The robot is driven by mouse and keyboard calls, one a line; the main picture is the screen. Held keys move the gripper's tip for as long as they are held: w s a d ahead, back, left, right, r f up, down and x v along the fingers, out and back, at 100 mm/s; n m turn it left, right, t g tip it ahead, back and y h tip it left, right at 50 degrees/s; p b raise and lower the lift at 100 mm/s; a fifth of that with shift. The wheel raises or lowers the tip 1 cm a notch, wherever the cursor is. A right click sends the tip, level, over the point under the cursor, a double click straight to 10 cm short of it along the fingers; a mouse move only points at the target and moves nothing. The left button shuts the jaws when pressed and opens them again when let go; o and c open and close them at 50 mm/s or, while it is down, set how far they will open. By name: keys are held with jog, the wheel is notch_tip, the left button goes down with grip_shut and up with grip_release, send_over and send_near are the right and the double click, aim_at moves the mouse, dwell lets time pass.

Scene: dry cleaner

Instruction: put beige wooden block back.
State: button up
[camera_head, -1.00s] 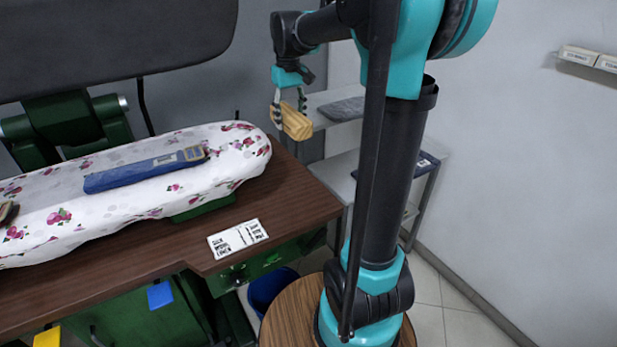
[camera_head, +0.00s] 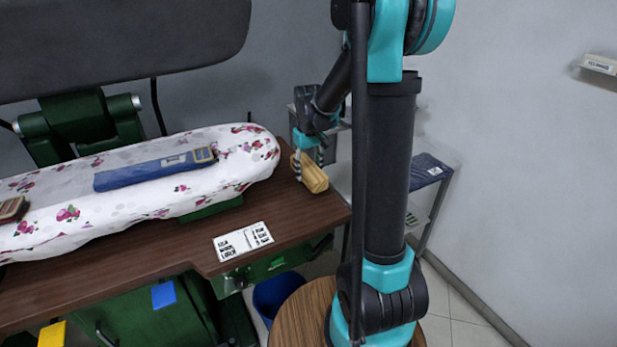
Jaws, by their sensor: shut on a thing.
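The beige wooden block (camera_head: 313,176) is in my gripper (camera_head: 304,162), near the right end of the brown table. My gripper is shut on the block, with its fingers pointing down. The block looks tilted and overlaps the table's right back edge in the picture. I cannot tell whether it touches the tabletop. The far finger is partly hidden by the block.
A flowered ironing board (camera_head: 150,205) lies on the brown table (camera_head: 305,215), with a blue folded item (camera_head: 150,171) on it. A white card (camera_head: 243,241) lies at the front. A grey shelf (camera_head: 433,180) stands behind my arm. A blue bin (camera_head: 276,294) is below.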

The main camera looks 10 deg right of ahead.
aim_at(309, 167)
jog(key=shift+f, duration=1.45)
jog(key=shift+f, duration=0.1)
jog(key=o, duration=1)
jog(key=shift+o, duration=0.2)
notch_tip(309, 167, up, 12)
jog(key=shift+r, duration=0.15)
